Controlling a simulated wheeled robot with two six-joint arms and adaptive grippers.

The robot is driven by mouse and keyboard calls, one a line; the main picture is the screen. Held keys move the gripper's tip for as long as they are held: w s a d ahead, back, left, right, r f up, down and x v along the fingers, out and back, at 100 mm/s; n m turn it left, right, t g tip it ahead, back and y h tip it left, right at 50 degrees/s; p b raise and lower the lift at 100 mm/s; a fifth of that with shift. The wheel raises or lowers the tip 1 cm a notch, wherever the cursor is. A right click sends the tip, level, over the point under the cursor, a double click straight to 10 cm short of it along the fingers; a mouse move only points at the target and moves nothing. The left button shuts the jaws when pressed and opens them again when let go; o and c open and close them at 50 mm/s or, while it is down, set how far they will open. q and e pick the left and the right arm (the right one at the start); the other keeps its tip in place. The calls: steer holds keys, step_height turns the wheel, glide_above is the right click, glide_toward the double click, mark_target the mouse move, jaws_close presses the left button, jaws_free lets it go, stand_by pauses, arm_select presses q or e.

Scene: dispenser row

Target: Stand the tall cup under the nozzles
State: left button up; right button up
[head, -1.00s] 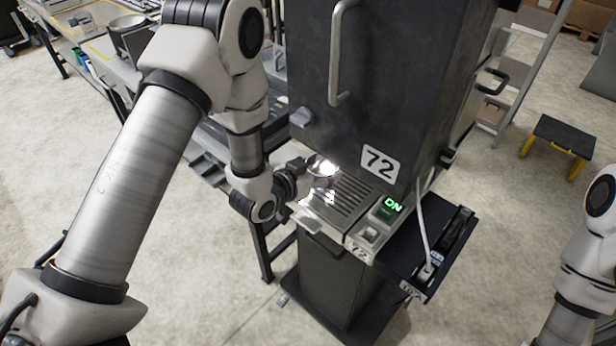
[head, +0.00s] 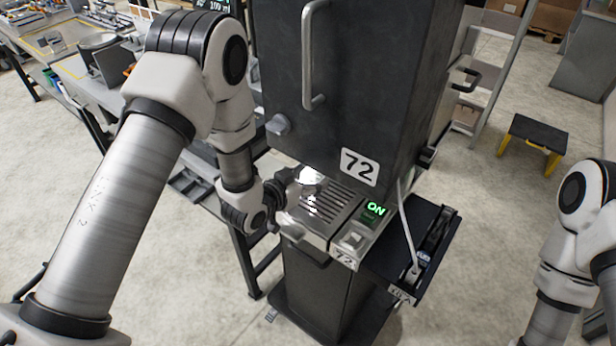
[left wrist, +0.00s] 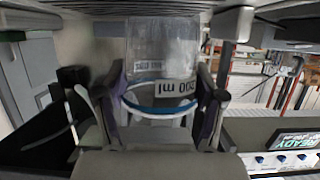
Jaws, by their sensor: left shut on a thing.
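The tall cup is clear, with a blue ring and a label ending in "ml"; it fills the middle of the left wrist view (left wrist: 163,50). In the head view it is a small, glary shape (head: 312,178) over the tray's left side. My left gripper (head: 292,186) is shut on it, with a finger on each side in the left wrist view. I cannot tell whether its base touches the slotted drip tray (head: 338,208). The nozzles are hidden under the dark dispenser cabinet (head: 370,90) in the head view. My right gripper is out of view.
The cabinet marked 72 overhangs the tray closely. A dark side shelf (head: 425,250) projects to the right. A step stool (head: 533,138) stands on open floor.

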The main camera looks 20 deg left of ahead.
arm_select(q)
steer(key=shift+f+b, duration=0.3)
steer(key=shift+f, duration=0.1)
steer(key=o, duration=1)
steer(key=shift+s, duration=0.1)
